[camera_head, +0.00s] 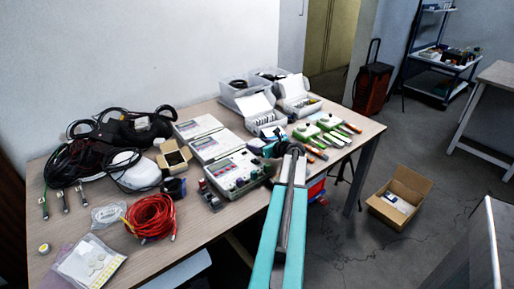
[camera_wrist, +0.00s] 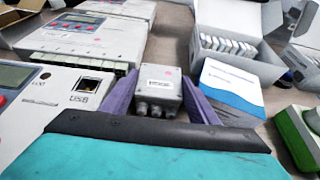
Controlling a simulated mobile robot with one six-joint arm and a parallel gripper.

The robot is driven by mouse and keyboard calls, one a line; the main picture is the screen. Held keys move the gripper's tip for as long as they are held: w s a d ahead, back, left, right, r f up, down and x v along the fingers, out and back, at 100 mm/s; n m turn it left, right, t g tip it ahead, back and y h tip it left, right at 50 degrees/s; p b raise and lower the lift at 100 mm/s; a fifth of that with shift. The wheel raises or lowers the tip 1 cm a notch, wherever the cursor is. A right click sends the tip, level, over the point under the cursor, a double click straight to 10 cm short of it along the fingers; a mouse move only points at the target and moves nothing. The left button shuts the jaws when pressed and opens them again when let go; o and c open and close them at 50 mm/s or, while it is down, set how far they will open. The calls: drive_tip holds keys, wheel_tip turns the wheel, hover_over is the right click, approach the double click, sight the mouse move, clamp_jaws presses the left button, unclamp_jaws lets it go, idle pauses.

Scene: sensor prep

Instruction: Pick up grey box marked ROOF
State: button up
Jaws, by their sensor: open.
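A small grey box (camera_wrist: 158,88) with a white label and several round cable glands on its near side stands on the table in the middle of the wrist view. The label's letters are too small to read surely. My gripper (camera_wrist: 161,80) is open, with one purple finger on the left of the box and one on the right. I cannot tell whether either finger touches it. In the head view my teal arm reaches to the table's right part, and I cannot make out the grey box there.
Grey instruments (camera_head: 238,173) stand left of my gripper. A white-and-blue carton (camera_wrist: 232,88) and an open white case (camera_wrist: 235,35) are close on the right. Green-and-orange tools (camera_head: 322,137) lie near the table's right edge. Red cable (camera_head: 150,216) lies at front left.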

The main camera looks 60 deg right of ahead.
sight(259, 145)
drive_tip(key=shift+w, duration=0.15)
drive_tip(key=c, duration=0.8)
drive_tip(key=shift+r, duration=0.15)
drive_tip(key=shift+w+r, duration=0.1)
drive_tip(key=shift+r, duration=0.75)
drive_tip(key=shift+s+r, duration=0.3)
drive_tip(key=shift+r, duration=0.4)
drive_tip(key=s, duration=0.5)
drive_tip(key=s+a+r+b, duration=0.1)
drive_tip(key=s, duration=0.9)
drive_tip(key=shift+s+a+r+b, duration=0.2)
drive_tip(key=shift+s+a+b, duration=0.1)
drive_tip(key=shift+a+b, duration=0.1)
